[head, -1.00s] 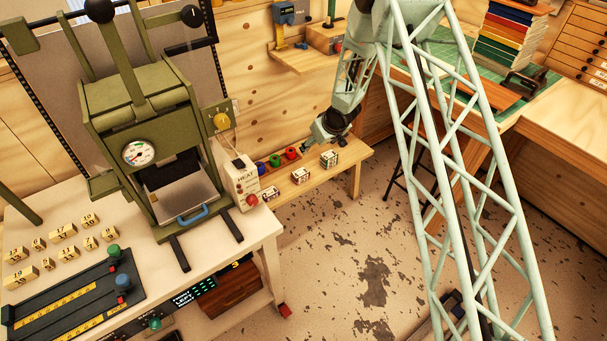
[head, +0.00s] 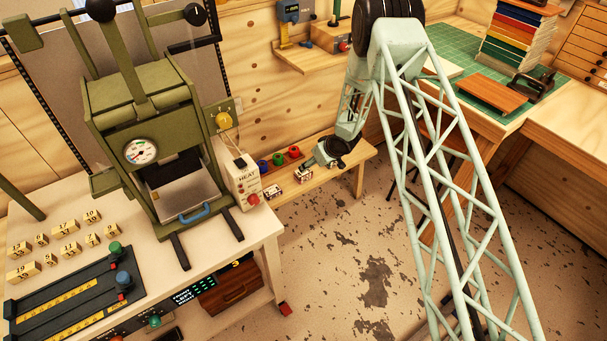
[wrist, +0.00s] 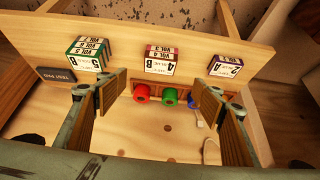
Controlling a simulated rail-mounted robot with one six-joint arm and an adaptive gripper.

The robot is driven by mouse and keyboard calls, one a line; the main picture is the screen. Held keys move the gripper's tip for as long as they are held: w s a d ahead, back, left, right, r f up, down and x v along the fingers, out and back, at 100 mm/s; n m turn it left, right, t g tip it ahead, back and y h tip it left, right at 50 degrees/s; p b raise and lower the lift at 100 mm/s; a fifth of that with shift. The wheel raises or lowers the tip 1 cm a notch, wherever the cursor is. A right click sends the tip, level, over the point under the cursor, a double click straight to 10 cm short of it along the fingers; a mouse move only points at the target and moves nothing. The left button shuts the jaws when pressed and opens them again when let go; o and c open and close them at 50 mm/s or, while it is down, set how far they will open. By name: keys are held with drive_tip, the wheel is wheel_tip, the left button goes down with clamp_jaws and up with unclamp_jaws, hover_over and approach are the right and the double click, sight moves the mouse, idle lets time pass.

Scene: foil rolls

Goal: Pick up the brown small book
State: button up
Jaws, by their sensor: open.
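In the wrist view, three small block-like books with white labels stand in a row on a wooden bench. In the head view, my gripper (head: 328,156) is low over the bench and hides the far-right book.
Red (wrist: 141,92), green (wrist: 169,97) and blue (wrist: 194,99) rolls sit in a wooden rack by the books. A dark sign (wrist: 56,74) lies at the left. The heat box (head: 240,180) and press (head: 150,130) stand left of the bench.

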drive_tip(key=shift+f, duration=0.1)
drive_tip(key=x, duration=0.8)
drive_tip(key=shift+f+b, duration=0.2)
drive_tip(key=shift+b, duration=0.25)
drive_tip(key=shift+w, duration=0.1)
drive_tip(key=shift+b+x, duration=0.45)
drive_tip(key=shift+x, duration=2.15)
drive_tip(key=shift+c, duration=0.3)
drive_tip(key=c, duration=0.9)
